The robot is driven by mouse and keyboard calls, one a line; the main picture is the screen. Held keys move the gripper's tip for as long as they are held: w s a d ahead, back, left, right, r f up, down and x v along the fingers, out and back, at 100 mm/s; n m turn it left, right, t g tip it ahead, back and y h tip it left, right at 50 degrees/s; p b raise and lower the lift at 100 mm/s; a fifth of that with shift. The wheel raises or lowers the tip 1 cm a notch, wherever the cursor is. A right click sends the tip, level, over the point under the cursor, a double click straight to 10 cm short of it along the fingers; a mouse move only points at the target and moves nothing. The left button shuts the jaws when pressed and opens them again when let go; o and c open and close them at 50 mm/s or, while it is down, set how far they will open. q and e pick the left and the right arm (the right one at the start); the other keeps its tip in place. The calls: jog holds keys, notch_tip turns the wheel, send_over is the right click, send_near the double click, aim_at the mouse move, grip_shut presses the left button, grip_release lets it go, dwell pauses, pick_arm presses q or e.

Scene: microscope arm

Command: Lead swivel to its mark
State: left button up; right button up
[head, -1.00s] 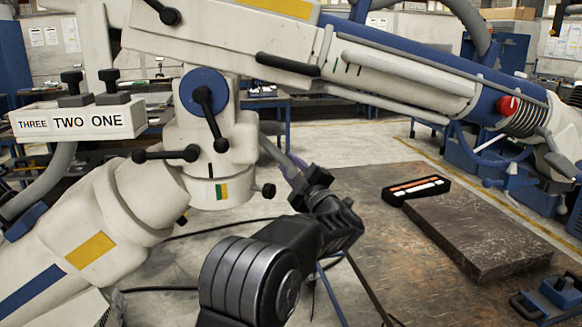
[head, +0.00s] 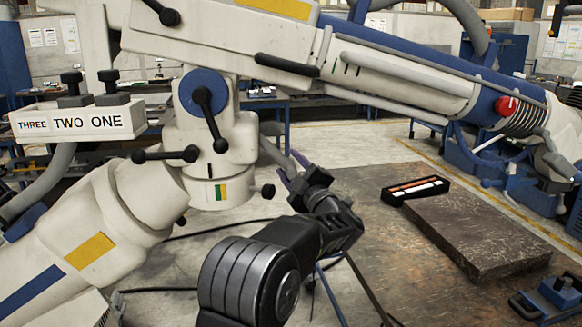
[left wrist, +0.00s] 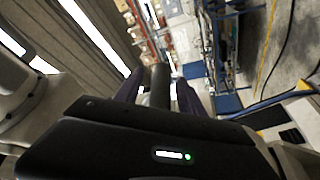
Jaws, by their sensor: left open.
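The microscope stand's white swivel joint (head: 232,140) is left of centre in the head view. Its lower collar (head: 200,196) carries a yellow and green mark (head: 221,192); a short black line (head: 210,171) on the part above sits slightly left of that mark. A small black knob (head: 268,191) sticks out at the collar's right. My left gripper (head: 289,170) is open, its purple fingers just right of the knob. In the left wrist view a black bar (left wrist: 160,85) shows between the open fingers (left wrist: 157,92); I cannot tell whether they touch it. My right gripper is in neither view.
The blue and white boom (head: 400,75) runs to the upper right, with a red knob (head: 506,105). Black levers (head: 205,100) project from the joint. A dark slab (head: 480,235) and a black tray (head: 415,189) lie on the right.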

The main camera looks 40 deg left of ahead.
pick_arm(q)
jog(key=shift+d, duration=0.1)
jog(key=b+v, duration=0.2)
jog(key=v, duration=0.5)
jog(key=shift+s+d, duration=0.2)
jog(key=shift+d, duration=0.05)
jog(key=shift+f, duration=0.1)
jog(key=shift+c, duration=0.4)
